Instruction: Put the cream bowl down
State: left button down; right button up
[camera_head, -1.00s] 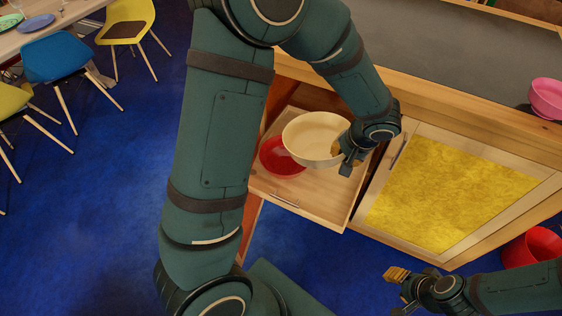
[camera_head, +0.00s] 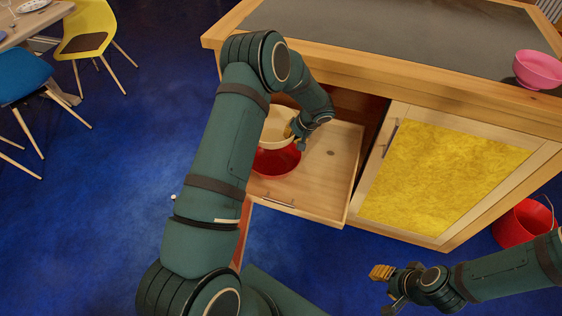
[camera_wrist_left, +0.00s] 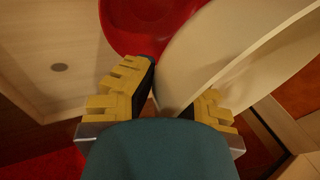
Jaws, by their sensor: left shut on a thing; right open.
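The cream bowl (camera_head: 276,131) is in the left part of the pulled-out wooden drawer (camera_head: 327,178), over the red bowl (camera_head: 277,163). My arm hides part of both bowls. I cannot tell whether the cream bowl touches the red one. My left gripper (camera_head: 296,131) is shut on the cream bowl's right rim. In the left wrist view the cream bowl's wall (camera_wrist_left: 225,45) passes between the yellow-padded fingers (camera_wrist_left: 172,102), with the red bowl (camera_wrist_left: 140,22) close beyond. My right gripper (camera_head: 385,285) is open and empty, low over the blue floor.
The right half of the drawer is bare. A wooden counter with a dark top (camera_head: 390,35) stands behind, with a pink bowl (camera_head: 538,69) on it. A yellow-panelled door (camera_head: 440,175) is right of the drawer. A red bucket (camera_head: 522,223) stands at the right.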

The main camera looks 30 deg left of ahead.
pick_arm(q)
notch_tip(320, 180, down, 9)
jog(key=shift+r+b, duration=0.15)
jog(key=shift+b, duration=0.35)
jog(key=shift+f+b, duration=0.25)
jog(key=shift+b, duration=0.15)
jog(key=shift+f+b, duration=0.35)
jog(key=shift+b, duration=0.15)
jog(key=c, duration=1.1)
grip_release()
jog(key=shift+s, duration=0.1)
jog(key=shift+c, duration=0.2)
